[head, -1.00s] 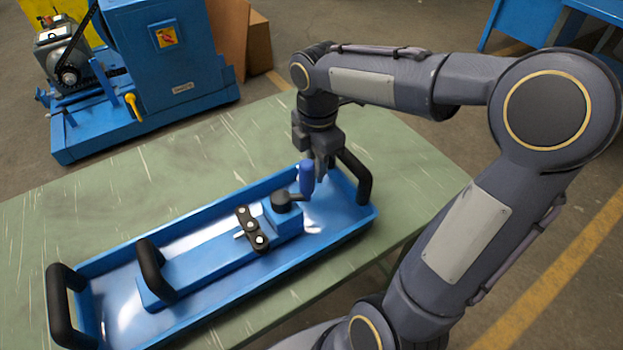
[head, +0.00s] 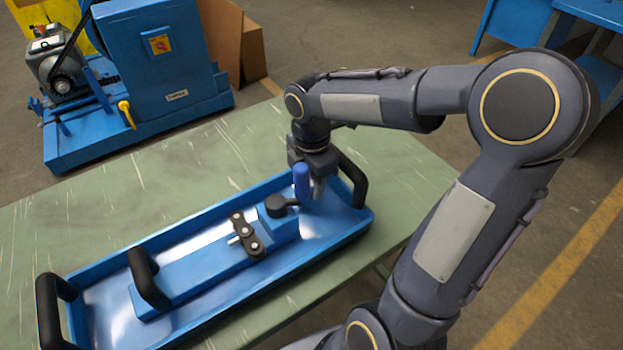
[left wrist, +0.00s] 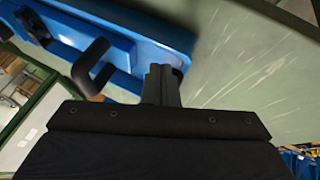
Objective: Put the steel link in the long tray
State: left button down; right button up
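The long tray (head: 95,285) is blue with black end handles and lies on the green table. A dark link piece with bright pins (head: 246,235), which looks like the steel link, sits on the blue fixture inside the tray.
The fixture has a black handle (head: 146,278) and a black knob (head: 279,205). The green table (head: 120,195) is bare behind the tray. A blue machine (head: 160,65) with a motor stands behind, with brown boxes (head: 232,45) beside it. A blue bench stands at the upper right.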

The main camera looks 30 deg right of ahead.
aim_at(312, 183)
jog(key=shift+r, duration=0.6)
notch_tip(312, 183, up, 11)
jog(key=p, duration=0.2)
dwell(0.4)
